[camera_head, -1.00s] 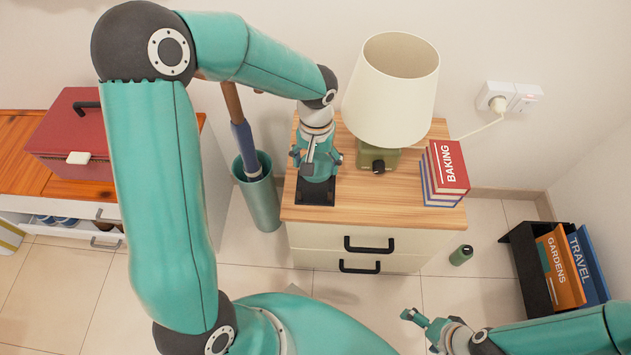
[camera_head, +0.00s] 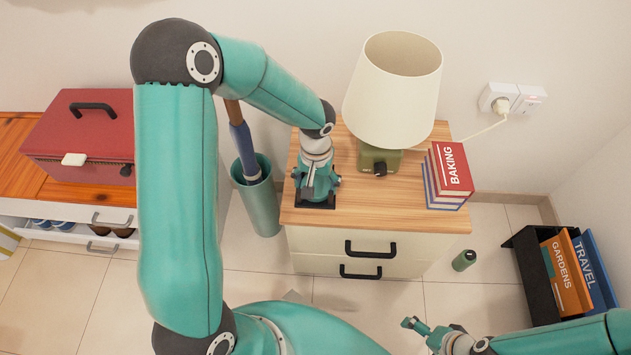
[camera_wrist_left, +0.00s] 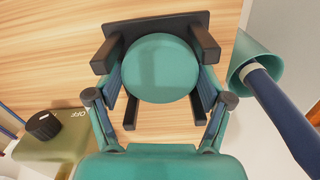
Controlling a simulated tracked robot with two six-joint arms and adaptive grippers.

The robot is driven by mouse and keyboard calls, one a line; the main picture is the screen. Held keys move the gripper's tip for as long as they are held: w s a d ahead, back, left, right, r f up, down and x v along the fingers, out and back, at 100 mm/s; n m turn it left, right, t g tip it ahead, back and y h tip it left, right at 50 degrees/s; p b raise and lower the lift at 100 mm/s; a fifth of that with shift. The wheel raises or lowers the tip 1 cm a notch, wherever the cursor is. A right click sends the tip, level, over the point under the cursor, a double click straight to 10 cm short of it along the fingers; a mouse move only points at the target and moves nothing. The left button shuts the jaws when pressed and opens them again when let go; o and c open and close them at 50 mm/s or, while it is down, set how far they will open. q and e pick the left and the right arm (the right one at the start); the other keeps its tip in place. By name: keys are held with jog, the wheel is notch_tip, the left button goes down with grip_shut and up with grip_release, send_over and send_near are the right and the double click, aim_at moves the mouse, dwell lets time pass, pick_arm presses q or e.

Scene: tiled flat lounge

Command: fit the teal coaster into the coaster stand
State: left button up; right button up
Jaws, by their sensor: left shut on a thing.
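The teal coaster (camera_wrist_left: 160,68) is a round disc between the fingers of my left gripper (camera_head: 317,191) in the left wrist view. My left gripper is shut on it, with a finger pad at each side. The black coaster stand (camera_wrist_left: 117,28) has a flat base and several upright posts around the coaster. The coaster looks roughly centred between the posts; whether it rests on the base cannot be told. In the head view the stand (camera_head: 314,205) sits near the cabinet's front left corner, mostly covered by my gripper. My right gripper (camera_head: 411,324) is low at the front, away from the cabinet.
A lamp (camera_head: 395,90) and stacked books (camera_head: 448,177) stand on the wooden cabinet top (camera_head: 375,203). A teal bin (camera_head: 262,205) with an umbrella is beside the cabinet's left side. A green bottle (camera_head: 463,259) and a black book rack (camera_head: 530,265) are on the floor.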

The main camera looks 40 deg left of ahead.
aim_at(315, 185)
pick_arm(q)
jog(key=o, duration=1.1)
jog(key=shift+c, duration=0.2)
jog(key=shift+r+p, duration=0.15)
jog(key=shift+p, duration=0.15)
notch_tip(315, 185, up, 12)
jog(key=p, duration=0.3)
jog(key=shift+s, duration=0.1)
